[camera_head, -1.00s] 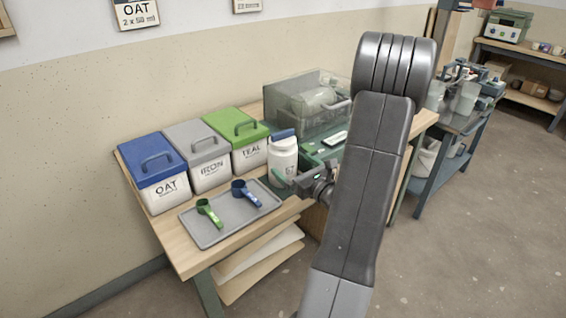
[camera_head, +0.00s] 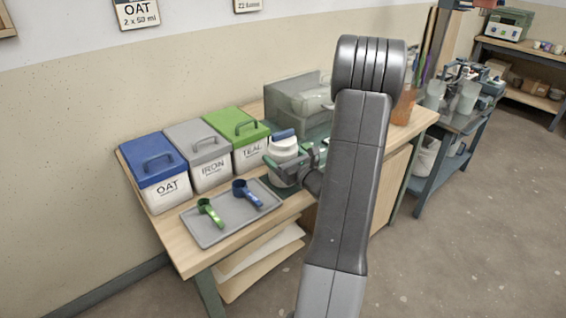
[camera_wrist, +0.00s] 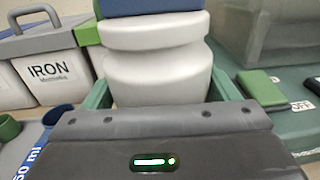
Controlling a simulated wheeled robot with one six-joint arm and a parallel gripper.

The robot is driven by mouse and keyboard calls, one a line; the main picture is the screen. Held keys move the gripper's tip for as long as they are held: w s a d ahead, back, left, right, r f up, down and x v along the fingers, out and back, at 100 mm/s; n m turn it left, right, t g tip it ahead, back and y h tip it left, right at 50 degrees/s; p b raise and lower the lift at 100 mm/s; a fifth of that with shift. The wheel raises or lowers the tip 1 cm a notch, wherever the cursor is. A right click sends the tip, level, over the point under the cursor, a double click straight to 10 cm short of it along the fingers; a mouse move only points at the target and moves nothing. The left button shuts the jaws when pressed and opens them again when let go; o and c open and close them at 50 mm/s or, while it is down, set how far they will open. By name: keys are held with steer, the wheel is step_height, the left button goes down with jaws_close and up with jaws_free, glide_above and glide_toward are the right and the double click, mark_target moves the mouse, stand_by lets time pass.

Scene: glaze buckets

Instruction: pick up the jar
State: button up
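The jar (camera_head: 284,147) is white with a blue lid and stands upright on the table, right of the teal bucket. It fills the middle of the wrist view (camera_wrist: 158,72). My gripper (camera_head: 287,154) is at the jar, its green fingers on either side of the body. In the wrist view the two fingers (camera_wrist: 160,88) flank the jar's lower part and look spread. I cannot tell whether either finger touches it.
Lidded buckets, OAT (camera_head: 167,188), IRON (camera_head: 210,172) and TEAL (camera_head: 250,155), stand left of the jar. A grey tray (camera_head: 222,230) with a green scoop (camera_head: 210,212) and a blue scoop (camera_head: 246,193) lies in front. A clear-sided box (camera_head: 290,104) stands behind.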

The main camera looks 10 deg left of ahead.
mark_target(283, 132)
steer(key=shift+r, duration=0.1)
steer(key=c, duration=0.5)
steer(key=shift+w+r, duration=0.1)
step_height(283, 132, up, 10)
steer(key=shift+f+p, duration=0.1)
steer(key=shift+p, duration=0.6)
steer(key=shift+r+p, duration=2.1)
steer(key=shift+r, duration=0.95)
steer(key=shift+f, duration=0.1)
